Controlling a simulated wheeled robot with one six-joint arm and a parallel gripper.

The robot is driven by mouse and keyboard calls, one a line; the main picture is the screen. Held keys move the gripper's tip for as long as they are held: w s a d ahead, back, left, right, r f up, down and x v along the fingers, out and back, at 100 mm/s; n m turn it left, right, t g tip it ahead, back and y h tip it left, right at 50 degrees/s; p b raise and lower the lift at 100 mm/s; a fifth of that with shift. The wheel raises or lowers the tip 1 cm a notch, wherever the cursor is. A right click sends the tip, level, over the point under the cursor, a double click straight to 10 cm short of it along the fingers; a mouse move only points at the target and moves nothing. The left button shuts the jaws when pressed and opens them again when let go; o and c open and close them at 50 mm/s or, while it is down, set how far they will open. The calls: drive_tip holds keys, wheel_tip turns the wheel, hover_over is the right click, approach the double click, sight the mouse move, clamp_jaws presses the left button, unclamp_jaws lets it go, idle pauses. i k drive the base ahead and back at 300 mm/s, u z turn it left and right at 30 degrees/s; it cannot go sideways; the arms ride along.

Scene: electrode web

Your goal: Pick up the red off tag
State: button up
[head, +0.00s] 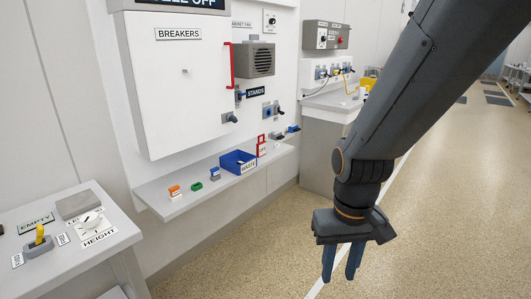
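A small red tag (261,140) stands at the right part of the narrow wall shelf, just right of the blue waste bin; its lettering is too small to read surely. I take it as the off tag. My gripper (342,262) hangs over the open floor to the right of the shelf, with its two blue fingers pointing down. A gap shows between the fingers and nothing is in it. The gripper is well apart from the tag.
The wall shelf (160,203) also bears the blue waste bin (238,161), an orange-and-white block (174,192) and green pieces (196,186). A breaker cabinet (180,90) with a red handle (233,66) is above. A table (125,238) stands at left. Floor at right is clear.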

sight(261, 147)
drive_tip(key=z, duration=0.65)
drive_tip(key=i, duration=0.95)
drive_tip(key=z, duration=0.6)
drive_tip(key=i, duration=1.2)
drive_tip(key=u, duration=0.75)
drive_tip(key=i, duration=0.8)
drive_tip(key=u, duration=1.1)
drive_tip(key=i, duration=0.3)
drive_tip(key=u, duration=0.35)
